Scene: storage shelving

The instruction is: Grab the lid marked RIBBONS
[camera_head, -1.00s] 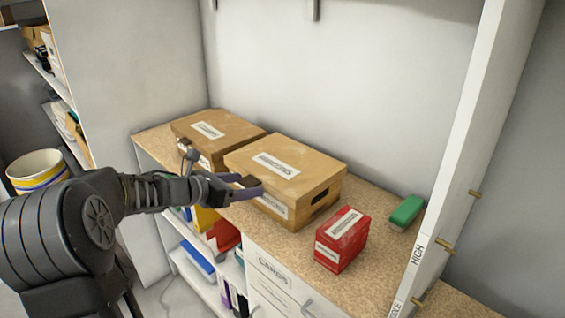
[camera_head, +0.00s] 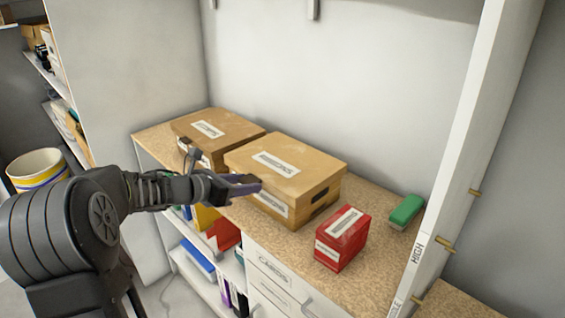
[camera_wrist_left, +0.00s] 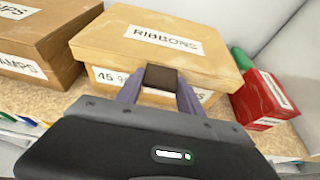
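The tan cardboard lid marked RIBBONS (camera_wrist_left: 165,40) sits on its box (camera_wrist_left: 108,76); the lid also shows in the head view (camera_head: 305,165). A dark brown tab (camera_wrist_left: 161,78) stands out from the lid's front edge. My left gripper (camera_head: 250,184) reaches in from the left at this front edge. In the left wrist view its two purple-grey fingers (camera_wrist_left: 160,88) lie close against both sides of the tab, shut on it. The lid looks level on the box. My right gripper is in neither view.
A similar box marked STAMPS (camera_wrist_left: 40,35) stands close on the left. A red box (camera_head: 342,240) and a green block (camera_head: 406,212) stand to the right on the speckled shelf top (camera_head: 280,245). A white upright post (camera_head: 465,130) bounds the right side.

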